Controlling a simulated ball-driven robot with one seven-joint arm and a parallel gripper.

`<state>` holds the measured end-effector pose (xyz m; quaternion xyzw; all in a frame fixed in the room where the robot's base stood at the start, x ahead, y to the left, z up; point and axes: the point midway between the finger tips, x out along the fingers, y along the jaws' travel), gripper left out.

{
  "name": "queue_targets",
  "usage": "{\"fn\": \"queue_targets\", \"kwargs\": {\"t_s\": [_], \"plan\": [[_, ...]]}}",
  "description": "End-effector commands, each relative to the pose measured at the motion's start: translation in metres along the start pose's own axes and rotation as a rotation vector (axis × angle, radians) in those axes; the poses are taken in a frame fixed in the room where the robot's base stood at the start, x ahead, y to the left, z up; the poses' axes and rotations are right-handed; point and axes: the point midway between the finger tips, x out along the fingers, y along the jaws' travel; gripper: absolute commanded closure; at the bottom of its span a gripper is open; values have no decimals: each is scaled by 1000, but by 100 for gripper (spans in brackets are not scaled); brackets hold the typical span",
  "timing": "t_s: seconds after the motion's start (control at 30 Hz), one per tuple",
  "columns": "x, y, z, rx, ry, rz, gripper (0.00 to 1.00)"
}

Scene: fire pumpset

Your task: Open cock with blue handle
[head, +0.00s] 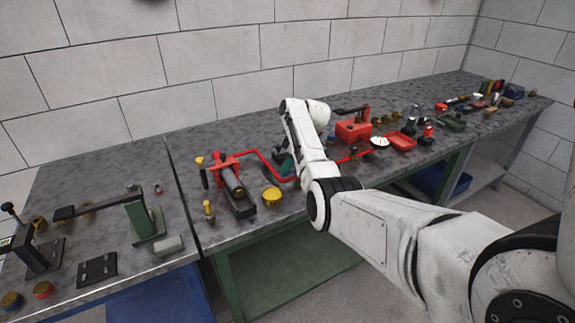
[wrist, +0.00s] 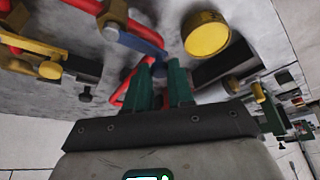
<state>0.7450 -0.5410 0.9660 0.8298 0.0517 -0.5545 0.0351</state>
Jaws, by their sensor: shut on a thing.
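In the head view my gripper (head: 286,163) reaches down over the bench beside the bent red pipe (head: 258,157). The blue handle cannot be made out there.
A yellow round cap (head: 272,195) stands close to my gripper and also shows in the wrist view (wrist: 206,34). A red pump-like assembly (head: 226,170) is to the left. A red box (head: 353,131) and red tray (head: 401,141) stand to the right on the crowded grey bench.

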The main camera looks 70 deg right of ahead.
Motion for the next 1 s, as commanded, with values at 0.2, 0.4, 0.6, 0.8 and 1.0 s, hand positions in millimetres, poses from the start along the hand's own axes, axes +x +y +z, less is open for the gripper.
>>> {"fn": "queue_targets", "kwargs": {"t_s": [0.2, 0.4, 0.6, 0.8, 1.0], "plan": [[1, -1, 1, 1, -2, -3, 69], [1, 0, 1, 1, -1, -2, 52], [0, 0, 0, 1, 0, -1, 52], [-16, 1, 0, 1, 2, 3, 52], [-53, 1, 1, 2, 2, 3, 52]]}}
